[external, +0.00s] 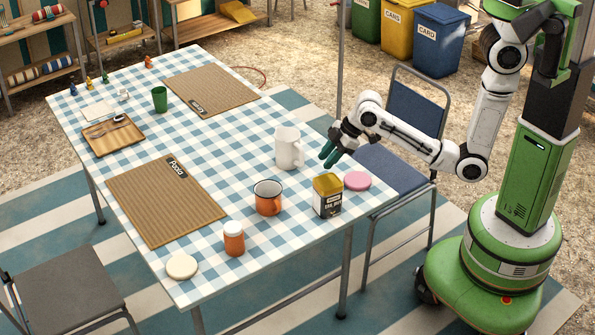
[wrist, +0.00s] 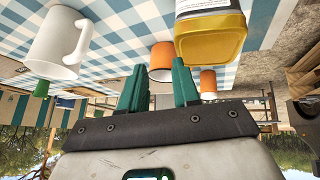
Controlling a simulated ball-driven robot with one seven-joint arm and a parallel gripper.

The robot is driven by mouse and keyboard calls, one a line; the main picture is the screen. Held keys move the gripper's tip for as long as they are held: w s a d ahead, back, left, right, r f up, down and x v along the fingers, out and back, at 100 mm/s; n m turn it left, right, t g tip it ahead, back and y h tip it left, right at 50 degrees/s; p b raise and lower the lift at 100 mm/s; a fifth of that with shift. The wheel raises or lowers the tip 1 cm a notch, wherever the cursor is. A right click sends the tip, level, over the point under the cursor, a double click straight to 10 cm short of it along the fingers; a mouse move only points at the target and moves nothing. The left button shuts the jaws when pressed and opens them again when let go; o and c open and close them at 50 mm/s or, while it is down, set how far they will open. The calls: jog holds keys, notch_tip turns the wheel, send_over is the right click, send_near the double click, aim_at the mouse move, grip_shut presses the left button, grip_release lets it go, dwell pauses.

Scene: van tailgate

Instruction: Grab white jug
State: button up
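The white jug (external: 289,148) stands upright on the checked table, near its right edge. My gripper (external: 328,154) is just to the right of the jug in the external view, apart from it. In the wrist view the jug (wrist: 58,45) is at the upper left, with its handle towards the middle of the picture. My gripper's two green fingers (wrist: 160,88) are spread apart, with nothing held between them; the orange mug shows beyond the gap.
A yellow-topped can (external: 327,195), an orange mug (external: 267,198) and a pink round thing (external: 357,181) stand near the jug. The table (external: 235,130) also bears brown mats, a wooden tray and a green cup. A blue chair (external: 390,165) stands under my forearm.

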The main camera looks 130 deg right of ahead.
jog(key=t+y+b, duration=0.1)
jog(key=t+b, duration=0.1)
send_near(301, 155)
jog(key=w+a+f, duration=0.2)
jog(key=a, duration=0.1)
jog(key=s+d+t+b, duration=0.1)
jog(key=s+d, duration=0.3)
jog(key=shift+y, duration=0.3)
jog(key=x, duration=1)
jog(key=shift+w, duration=0.35)
jog(key=shift+c, duration=0.5)
grip_shut()
jog(key=shift+d+r, duration=0.1)
jog(key=shift+r, duration=0.1)
